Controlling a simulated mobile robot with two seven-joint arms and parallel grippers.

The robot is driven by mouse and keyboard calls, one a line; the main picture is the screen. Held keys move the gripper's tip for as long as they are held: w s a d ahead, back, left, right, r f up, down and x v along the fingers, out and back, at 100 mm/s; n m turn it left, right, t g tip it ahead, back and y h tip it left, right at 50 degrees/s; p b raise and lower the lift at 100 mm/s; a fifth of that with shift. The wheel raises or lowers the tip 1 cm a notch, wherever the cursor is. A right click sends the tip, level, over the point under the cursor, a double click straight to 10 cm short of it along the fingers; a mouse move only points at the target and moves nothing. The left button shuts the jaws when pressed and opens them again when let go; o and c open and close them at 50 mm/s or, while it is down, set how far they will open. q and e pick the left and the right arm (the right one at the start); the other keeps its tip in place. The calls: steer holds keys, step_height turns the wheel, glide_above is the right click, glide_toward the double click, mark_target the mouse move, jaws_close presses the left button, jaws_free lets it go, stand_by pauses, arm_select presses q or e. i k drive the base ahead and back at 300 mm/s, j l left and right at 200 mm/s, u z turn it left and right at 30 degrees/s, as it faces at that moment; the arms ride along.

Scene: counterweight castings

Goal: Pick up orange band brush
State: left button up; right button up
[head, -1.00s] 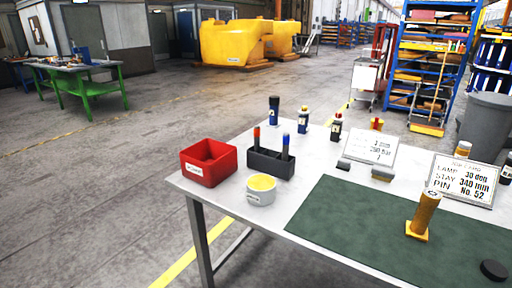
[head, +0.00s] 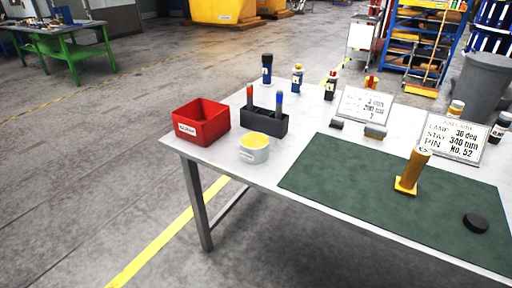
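The left one (head: 250,97) has an orange-red upper part and looks like the orange band brush. The right one (head: 279,101) has a blue upper part. Their lower ends are hidden in the holder, and bristles cannot be made out. Neither of my grippers is in view.
A red bin (head: 201,124) and a white tub with yellow contents (head: 254,148) flank the holder. Bottles (head: 267,70) and sign cards (head: 364,104) stand behind. A mostly bare green mat (head: 350,180) carries an orange-brown cylinder (head: 412,172) and a black disc (head: 475,223).

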mark_target(250, 87)
steer(key=i+j+z, duration=0.1)
steer(key=i+j, duration=0.35)
steer(key=j, duration=0.15)
steer(key=i+j+z, duration=0.15)
steer(key=j, duration=0.2)
steer(key=i+j, duration=0.25)
steer(key=i+j+z, duration=0.15)
steer(key=j, duration=0.25)
steer(key=i+j+z, duration=0.1)
steer(key=i+j, duration=0.15)
steer(key=j, duration=0.15)
